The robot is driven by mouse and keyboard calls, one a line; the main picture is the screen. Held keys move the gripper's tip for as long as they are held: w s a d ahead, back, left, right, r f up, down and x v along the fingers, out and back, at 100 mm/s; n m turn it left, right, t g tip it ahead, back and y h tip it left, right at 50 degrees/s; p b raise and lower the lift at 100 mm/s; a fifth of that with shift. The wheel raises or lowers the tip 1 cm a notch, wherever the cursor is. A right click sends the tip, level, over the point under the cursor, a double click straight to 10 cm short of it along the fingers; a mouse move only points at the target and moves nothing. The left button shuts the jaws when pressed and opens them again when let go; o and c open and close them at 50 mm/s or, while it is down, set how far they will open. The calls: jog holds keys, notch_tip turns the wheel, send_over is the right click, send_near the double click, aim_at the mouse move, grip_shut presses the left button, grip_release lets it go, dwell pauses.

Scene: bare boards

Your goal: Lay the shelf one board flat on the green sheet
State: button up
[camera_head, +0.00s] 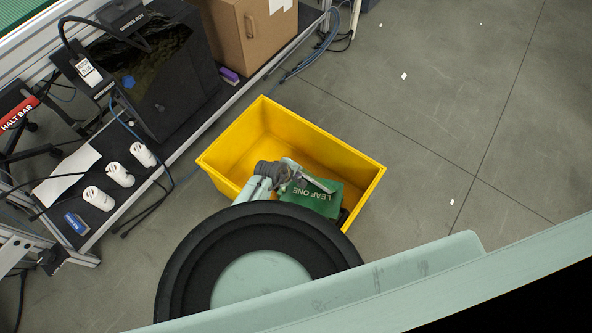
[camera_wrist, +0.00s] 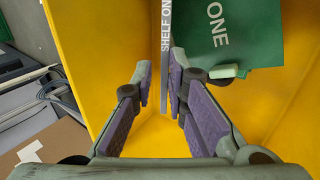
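The shelf one board (camera_wrist: 166,45) is a thin grey strip seen edge-on in the wrist view, lettered along its edge. It stands in the yellow bin (camera_head: 222,148), where its edge shows in the head view (camera_head: 319,184). My gripper (camera_wrist: 160,78) reaches down into the bin with one finger on each side of the board. The fingers look open, with a narrow yellow gap at the left finger; contact at the right finger is unclear. A green surface (camera_head: 22,10), possibly the green sheet, shows only at the top left corner of the head view.
A green board lettered LEAF ONE (camera_head: 312,197) lies in the bin right of the shelf board. The bin walls rise around my gripper. A rack with a black box (camera_head: 165,75), a cardboard box (camera_head: 250,30) and cables stands at left. Floor right of the bin is clear.

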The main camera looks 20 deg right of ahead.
jog(key=o, duration=0.3)
jog(key=shift+p+v, duration=2.4)
jog(key=shift+v, duration=0.1)
jog(key=shift+r, duration=0.1)
notch_tip(320, 180, up, 11)
jog(key=s+a+p, duration=0.2)
jog(key=p, duration=0.2)
jog(key=shift+a+p, duration=0.35)
jog(key=shift+w, duration=0.1)
